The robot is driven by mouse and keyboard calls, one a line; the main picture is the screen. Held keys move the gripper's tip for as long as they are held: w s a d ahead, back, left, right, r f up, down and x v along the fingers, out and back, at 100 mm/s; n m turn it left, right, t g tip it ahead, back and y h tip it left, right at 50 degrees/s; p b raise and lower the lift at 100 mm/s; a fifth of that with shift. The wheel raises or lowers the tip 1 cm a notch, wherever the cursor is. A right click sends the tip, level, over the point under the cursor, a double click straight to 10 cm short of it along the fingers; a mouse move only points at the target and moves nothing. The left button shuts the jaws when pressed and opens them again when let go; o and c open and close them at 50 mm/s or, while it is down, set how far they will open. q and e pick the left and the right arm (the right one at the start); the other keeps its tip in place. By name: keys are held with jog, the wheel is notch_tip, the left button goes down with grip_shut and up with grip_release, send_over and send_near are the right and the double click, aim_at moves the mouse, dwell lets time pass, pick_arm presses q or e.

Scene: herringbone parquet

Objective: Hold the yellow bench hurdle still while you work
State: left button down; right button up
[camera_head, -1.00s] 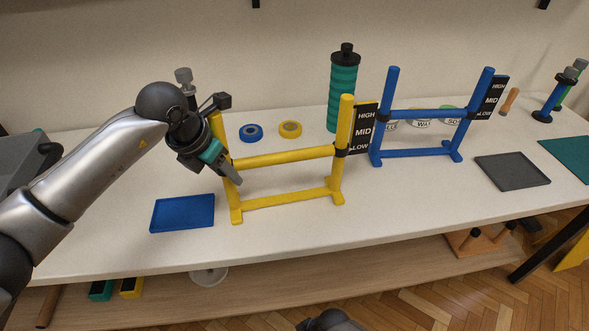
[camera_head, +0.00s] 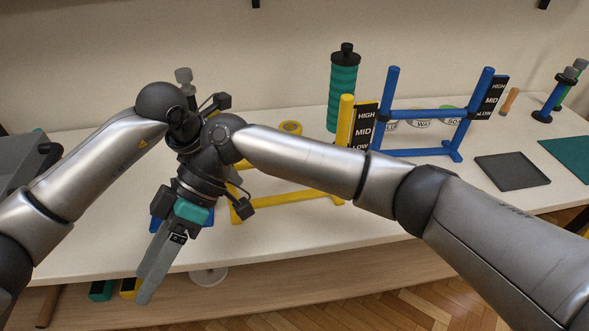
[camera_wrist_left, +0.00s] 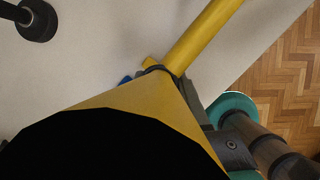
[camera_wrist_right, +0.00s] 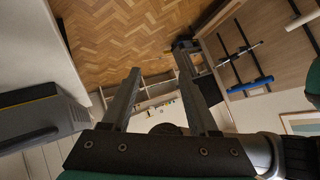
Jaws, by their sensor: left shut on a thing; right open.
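The yellow bench hurdle (camera_head: 344,122) stands upright on the white bench, its left part mostly hidden behind my right arm. Its yellow bars also show close up in the left wrist view (camera_wrist_left: 205,32). My left gripper is at the hurdle's left upright and shut on it; in the head view its fingers are covered by my right wrist. My right gripper (camera_head: 152,272) is open and empty, pointing down in front of the hurdle's left side, over the bench's front edge. Its two spread fingers show in the right wrist view (camera_wrist_right: 157,65).
A blue hurdle (camera_head: 425,151), a teal bottle (camera_head: 342,90) and a yellow tape roll (camera_head: 290,128) stand behind or beside it. A blue tray (camera_head: 157,222) is mostly covered by my right gripper. A grey tray (camera_head: 512,172) lies right. My arms cross closely.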

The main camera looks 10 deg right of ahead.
jog(key=w+d+r+m+t+h, duration=0.1)
jog(key=w+d+r+t+h, duration=0.35)
jog(key=w+d, duration=0.7)
jog(key=w+d+r+t+h, duration=0.3)
jog(key=w+d+r+t, duration=0.25)
jog(key=w+d, duration=0.6)
jog(key=shift+g, duration=0.4)
jog(key=f, duration=0.3)
jog(key=d+f, duration=0.1)
jog(key=f, duration=0.6)
jog(key=shift+s+d+f, duration=0.15)
jog(key=shift+d+f, duration=0.05)
jog(key=shift+d, duration=0.2)
grip_shut()
